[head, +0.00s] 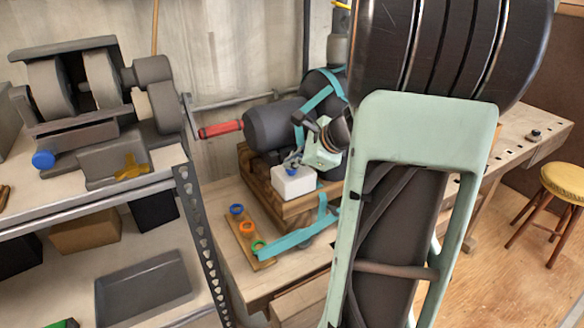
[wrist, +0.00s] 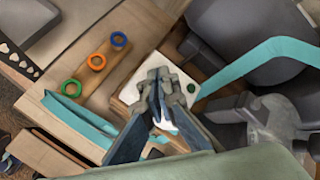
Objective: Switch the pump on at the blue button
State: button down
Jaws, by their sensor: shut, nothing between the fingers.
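A white switch box (head: 294,183) sits on a wooden block in front of the dark pump (head: 270,128). A small blue button (head: 292,171) shows on top of the box, right under my fingertips. My gripper (head: 293,160) is shut and empty, pointing down at the box. I cannot tell whether the fingertips touch the button. In the wrist view, my shut fingers (wrist: 160,82) cover the middle of the white box (wrist: 131,91) and hide the blue button. A green button (wrist: 191,88) shows on the box just right of the fingers.
A wooden strip (head: 241,229) with blue, orange and green rings lies left of the box. A teal strap (head: 298,235) crosses in front of it. A red handle (head: 220,129) sticks out left of the pump. A metal shelf (head: 90,210) stands at left.

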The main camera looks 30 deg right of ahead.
aim_at(292, 173)
jog(key=shift+f+b, duration=0.3)
jog(key=shift+f, duration=0.1)
jog(key=shift+r, duration=0.1)
jog(key=shift+r+p, duration=0.3)
jog(key=shift+r, duration=0.15)
notch_tip(292, 173, up, 6)
jog(key=p, duration=0.5)
dwell(0.5)
